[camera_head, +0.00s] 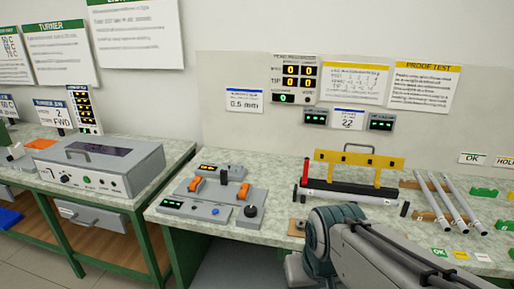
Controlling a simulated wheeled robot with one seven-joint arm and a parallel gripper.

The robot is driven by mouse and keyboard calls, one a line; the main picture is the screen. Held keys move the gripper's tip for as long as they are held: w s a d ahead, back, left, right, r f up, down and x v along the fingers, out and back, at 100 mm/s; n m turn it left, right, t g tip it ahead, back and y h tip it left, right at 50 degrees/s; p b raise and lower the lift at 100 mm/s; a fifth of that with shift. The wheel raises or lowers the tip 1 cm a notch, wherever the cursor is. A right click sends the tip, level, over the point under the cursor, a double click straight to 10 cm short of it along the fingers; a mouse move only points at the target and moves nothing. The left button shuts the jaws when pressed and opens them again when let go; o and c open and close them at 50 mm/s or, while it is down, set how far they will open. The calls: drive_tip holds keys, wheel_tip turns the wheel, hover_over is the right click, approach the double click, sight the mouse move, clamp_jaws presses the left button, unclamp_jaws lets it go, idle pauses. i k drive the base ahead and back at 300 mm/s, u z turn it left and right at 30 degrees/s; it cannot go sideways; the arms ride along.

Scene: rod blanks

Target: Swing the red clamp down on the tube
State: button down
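A red upright piece (305,172), which looks like the clamp arm standing raised, is at the left end of a dark fixture on the right bench. A silver tube (352,198) lies level along the front of this fixture. The red upright stands clear above the tube's left end. My arm fills the lower right, in front of the fixture. My gripper's fingers do not show, so its hold cannot be seen.
Several silver rods (448,202) lie on a brown rack to the right. A grey unit with orange parts (213,200) stands left of the fixture. A grey machine (98,165) is on the left bench. Bench top between the grey unit and fixture is mostly clear.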

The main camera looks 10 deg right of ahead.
sight(306, 163)
drive_tip(key=u, duration=0.05)
drive_tip(key=i, duration=1.4)
drive_tip(key=z, duration=0.75)
